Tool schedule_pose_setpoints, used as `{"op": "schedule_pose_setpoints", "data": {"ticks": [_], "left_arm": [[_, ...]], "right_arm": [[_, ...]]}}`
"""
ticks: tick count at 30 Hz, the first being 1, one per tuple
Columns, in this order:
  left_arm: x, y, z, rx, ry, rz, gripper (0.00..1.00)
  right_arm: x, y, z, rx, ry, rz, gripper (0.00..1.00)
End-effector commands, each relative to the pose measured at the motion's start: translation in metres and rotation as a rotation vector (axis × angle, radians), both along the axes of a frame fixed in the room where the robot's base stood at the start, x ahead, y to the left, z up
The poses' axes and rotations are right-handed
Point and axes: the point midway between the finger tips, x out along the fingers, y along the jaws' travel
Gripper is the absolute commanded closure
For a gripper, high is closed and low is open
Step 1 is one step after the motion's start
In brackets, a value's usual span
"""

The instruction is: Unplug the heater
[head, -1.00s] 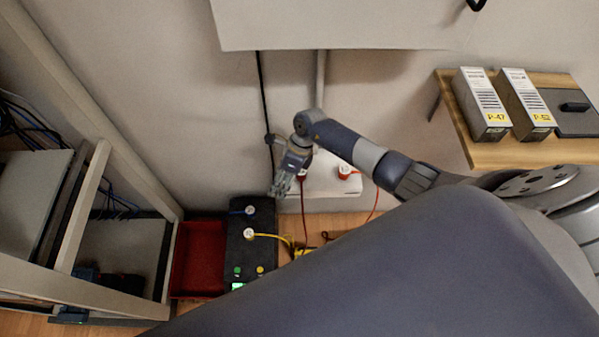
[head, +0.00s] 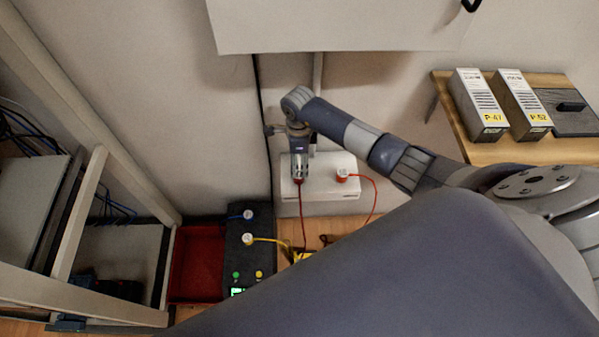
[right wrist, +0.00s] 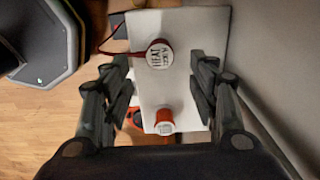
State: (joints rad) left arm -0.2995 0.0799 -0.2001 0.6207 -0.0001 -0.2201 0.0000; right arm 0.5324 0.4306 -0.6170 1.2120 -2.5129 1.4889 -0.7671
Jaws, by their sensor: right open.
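A white box (head: 318,189) sits low against the wall and carries two red plugs with white labelled tops. The right-hand plug (head: 342,176) stands clear. The left-hand plug (head: 299,182) is partly hidden by my right gripper (head: 299,177), which points down at it. In the right wrist view one plug (right wrist: 159,54) shows its label, too blurred to read, and the other plug (right wrist: 165,123) is lower down. The open fingers of my right gripper (right wrist: 160,85) are on either side of the white box, with nothing held between them. My left gripper is not in view.
A black unit (head: 236,260) with a blue and a yellow plug stands left of the white box, beside a red bin (head: 197,262). Red cables hang from the plugs. A wooden shelf (head: 490,152) with two labelled boxes is at right; a rack is at left.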

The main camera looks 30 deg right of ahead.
Motion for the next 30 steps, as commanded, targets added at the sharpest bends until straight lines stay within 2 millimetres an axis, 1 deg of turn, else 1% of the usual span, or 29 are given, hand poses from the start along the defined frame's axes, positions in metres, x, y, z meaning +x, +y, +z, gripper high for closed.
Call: {"op": "schedule_pose_setpoints", "data": {"ticks": [1,8,12,16,21,30], "left_arm": [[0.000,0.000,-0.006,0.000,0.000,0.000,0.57],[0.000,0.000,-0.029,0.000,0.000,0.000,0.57],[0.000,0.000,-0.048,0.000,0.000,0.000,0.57],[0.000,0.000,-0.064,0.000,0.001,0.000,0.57],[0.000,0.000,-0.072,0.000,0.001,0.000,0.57],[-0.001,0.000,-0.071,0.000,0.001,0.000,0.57]], "right_arm": [[0.000,0.001,-0.007,0.001,0.002,-0.001,0.46],[-0.001,0.001,-0.037,0.002,0.001,-0.001,0.46],[0.000,0.000,-0.059,0.000,0.000,-0.001,0.46],[0.000,-0.001,-0.075,-0.001,0.000,0.000,0.46],[0.000,0.000,-0.085,0.000,0.000,-0.001,0.46],[0.000,0.000,-0.084,0.001,0.000,-0.001,0.46]]}}
